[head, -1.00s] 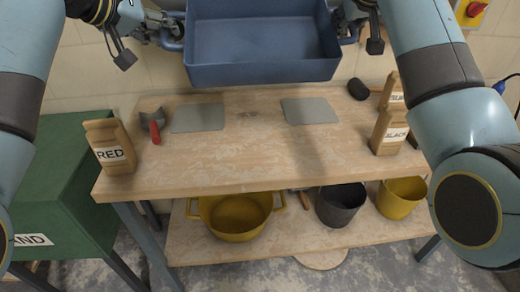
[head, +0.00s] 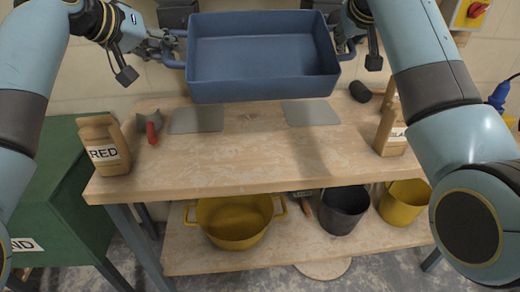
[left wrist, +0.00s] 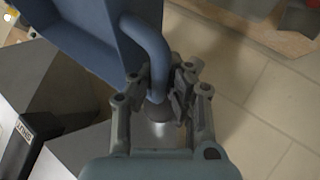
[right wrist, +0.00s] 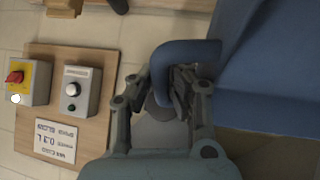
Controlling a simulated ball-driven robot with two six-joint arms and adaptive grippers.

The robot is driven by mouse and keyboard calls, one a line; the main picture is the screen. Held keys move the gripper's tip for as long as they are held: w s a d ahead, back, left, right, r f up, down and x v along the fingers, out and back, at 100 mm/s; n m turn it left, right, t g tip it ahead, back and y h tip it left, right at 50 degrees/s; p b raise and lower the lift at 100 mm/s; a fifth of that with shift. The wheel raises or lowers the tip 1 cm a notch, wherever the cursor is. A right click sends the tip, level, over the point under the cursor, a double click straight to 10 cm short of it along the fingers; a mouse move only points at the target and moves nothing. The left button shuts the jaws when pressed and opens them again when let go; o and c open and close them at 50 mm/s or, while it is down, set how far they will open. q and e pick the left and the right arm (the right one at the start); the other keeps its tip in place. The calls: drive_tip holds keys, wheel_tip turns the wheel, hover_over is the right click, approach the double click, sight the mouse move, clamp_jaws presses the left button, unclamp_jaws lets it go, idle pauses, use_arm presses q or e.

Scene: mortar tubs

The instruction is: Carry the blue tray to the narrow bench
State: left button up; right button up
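The blue tray (head: 262,90) is held level above the back of a wooden bench, near the wall. It looks empty. My left gripper (head: 168,48) is shut on the tray's left handle (left wrist: 150,45), which passes between its fingers in the left wrist view (left wrist: 160,95). My right gripper (head: 347,38) is shut on the right handle, also seen in the right wrist view (right wrist: 185,52). The wooden bench (head: 240,165) has two grey plates (head: 197,119) on top, below the tray. I cannot tell whether this is the narrow bench.
Yellow tubs (head: 232,225) and a black bucket (head: 343,207) are on the lower shelf. A green bin (head: 50,200) stands left.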

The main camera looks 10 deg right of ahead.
use_arm(q)
drive_tip(key=o, duration=0.3)
use_arm(e)
drive_tip(key=o, duration=0.4)
drive_tip(key=shift+c, duration=0.2)
use_arm(q)
drive_tip(key=o, duration=0.9)
drive_tip(key=shift+c, duration=0.2)
drive_tip(key=v, duration=1.2)
use_arm(e)
drive_tip(key=o, duration=0.8)
